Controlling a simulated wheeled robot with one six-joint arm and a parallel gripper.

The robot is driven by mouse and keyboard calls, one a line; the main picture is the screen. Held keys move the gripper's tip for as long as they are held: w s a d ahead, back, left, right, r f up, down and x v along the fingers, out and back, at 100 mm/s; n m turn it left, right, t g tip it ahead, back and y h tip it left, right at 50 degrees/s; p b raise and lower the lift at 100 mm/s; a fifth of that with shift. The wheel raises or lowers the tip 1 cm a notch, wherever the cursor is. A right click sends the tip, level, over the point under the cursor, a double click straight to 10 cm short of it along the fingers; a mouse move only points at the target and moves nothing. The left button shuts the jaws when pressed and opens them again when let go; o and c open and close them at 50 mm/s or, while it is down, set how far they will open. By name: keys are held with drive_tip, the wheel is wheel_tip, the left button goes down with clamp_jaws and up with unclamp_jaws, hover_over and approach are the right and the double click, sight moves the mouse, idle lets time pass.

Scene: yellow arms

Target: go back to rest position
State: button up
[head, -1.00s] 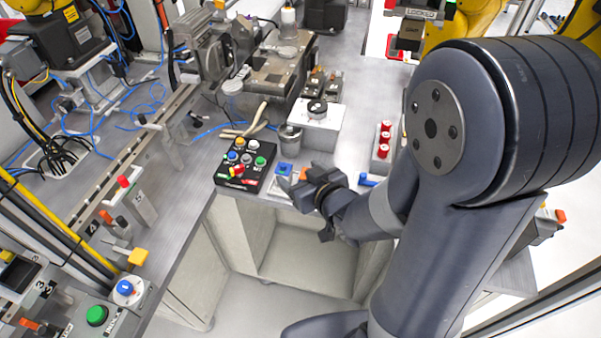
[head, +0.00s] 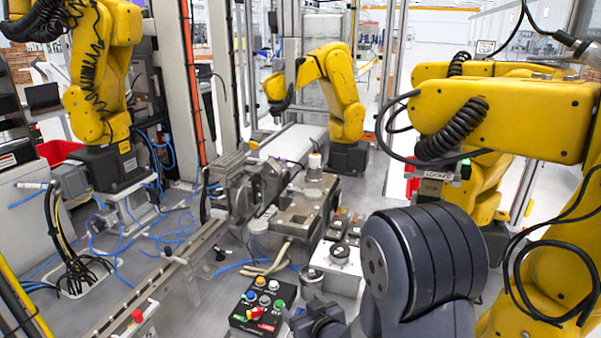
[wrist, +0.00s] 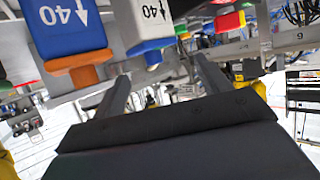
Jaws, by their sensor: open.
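My gripper (head: 306,312) is low in the head view, just right of a black button box (head: 262,308). My dark arm reaches in from the lower right and hides part of the bench. In the wrist view the two dark fingers (wrist: 165,88) are spread apart, with nothing held between them. A blue block (wrist: 67,28) marked 40 with an orange part, and a white block (wrist: 148,22) marked 40 with a blue part, show beyond the fingers. I cannot tell whether the fingers touch anything.
Yellow robot arms stand at the left (head: 100,70), back (head: 335,90) and right (head: 510,115). A metal fixture (head: 305,208) sits mid-bench. A white box (head: 337,268) stands close to my arm. Blue hoses lie on the left of the bench.

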drive_tip(key=x, duration=0.2)
drive_tip(key=shift+w+a+f, duration=0.1)
drive_tip(key=shift+w+f, duration=0.05)
drive_tip(key=shift+f, duration=0.15)
drive_tip(key=shift+f+b, duration=0.3)
drive_tip(key=shift+b, duration=0.2)
drive_tip(key=shift+f, duration=0.1)
drive_tip(key=shift+b, duration=0.3)
